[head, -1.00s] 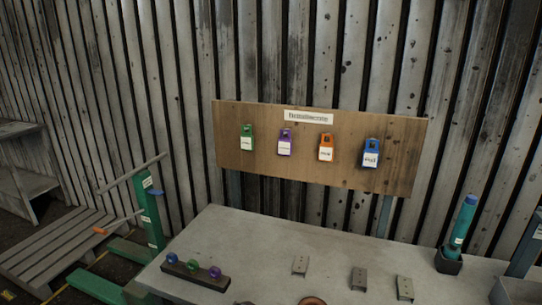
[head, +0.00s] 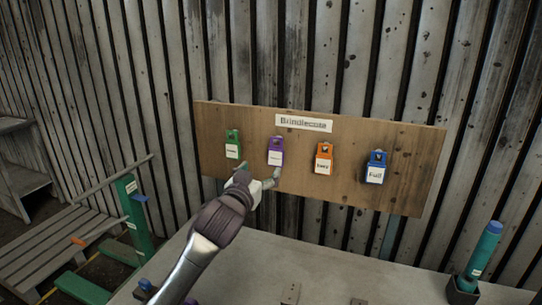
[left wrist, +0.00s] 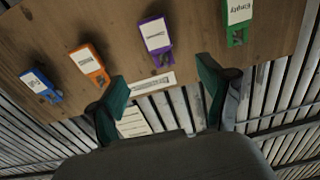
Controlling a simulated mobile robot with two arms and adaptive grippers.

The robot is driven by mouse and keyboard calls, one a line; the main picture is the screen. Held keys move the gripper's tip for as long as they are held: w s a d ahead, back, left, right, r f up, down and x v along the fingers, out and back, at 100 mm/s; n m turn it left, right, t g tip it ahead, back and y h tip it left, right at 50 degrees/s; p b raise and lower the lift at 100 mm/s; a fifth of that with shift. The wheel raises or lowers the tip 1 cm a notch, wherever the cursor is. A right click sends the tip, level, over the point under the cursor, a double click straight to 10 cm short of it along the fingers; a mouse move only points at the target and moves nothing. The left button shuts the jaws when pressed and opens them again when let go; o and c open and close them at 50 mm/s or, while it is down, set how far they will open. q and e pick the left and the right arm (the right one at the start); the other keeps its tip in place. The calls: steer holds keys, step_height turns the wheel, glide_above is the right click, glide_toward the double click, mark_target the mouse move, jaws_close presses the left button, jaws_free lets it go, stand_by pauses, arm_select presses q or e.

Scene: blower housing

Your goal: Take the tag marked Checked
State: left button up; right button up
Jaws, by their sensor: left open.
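Four hanging tags are on a wooden board (head: 300,190): green (head: 233,145), purple (head: 276,151), orange (head: 323,160) and blue (head: 376,167). The blue label reads "Full"; the green tag (left wrist: 238,22) reads "Empty" in the left wrist view. The purple tag (left wrist: 155,40) and orange tag (left wrist: 89,63) have labels too small to read surely, so I cannot tell which says Checked. My left gripper (head: 259,176) is open and empty, just below the green and purple tags. In the left wrist view its fingers (left wrist: 161,80) stand apart, with the purple tag between and beyond them.
A grey table (head: 310,262) stands below the board, with small metal brackets (head: 290,293) on it. A teal bottle-like cylinder (head: 486,250) stands in a dark holder at the right. A green post (head: 137,212) is at the left. Corrugated metal wall lies behind.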

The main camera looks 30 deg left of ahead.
mark_target(275, 153)
steer(key=s+d+r+p, duration=0.1)
steer(key=s+d, duration=0.1)
steer(key=s, duration=0.2)
arm_select(q)
steer(key=p+x, duration=0.1)
steer(key=x, duration=0.9)
steer(key=shift+p, duration=0.3)
steer(key=shift+w, duration=0.35)
steer(key=shift+w+a+f, duration=0.1)
steer(key=shift+w+a, duration=0.05)
steer(key=shift+w, duration=0.45)
steer(key=c, duration=1.2)
steer(key=shift+r+p, duration=0.6)
steer(key=shift+p, duration=0.2)
steer(key=shift+c, duration=0.2)
steer(key=p+v, duration=0.2)
steer(key=v, duration=0.4)
arm_select(e)
step_height(275, 153, up, 6)
steer(key=w+a, duration=0.1)
steer(key=w, duration=0.1)
steer(key=shift+w+a+f, duration=0.15)
steer(key=shift+w+f, duration=0.05)
steer(key=shift+w, duration=0.15)
arm_select(q)
steer(key=shift+a, duration=0.1)
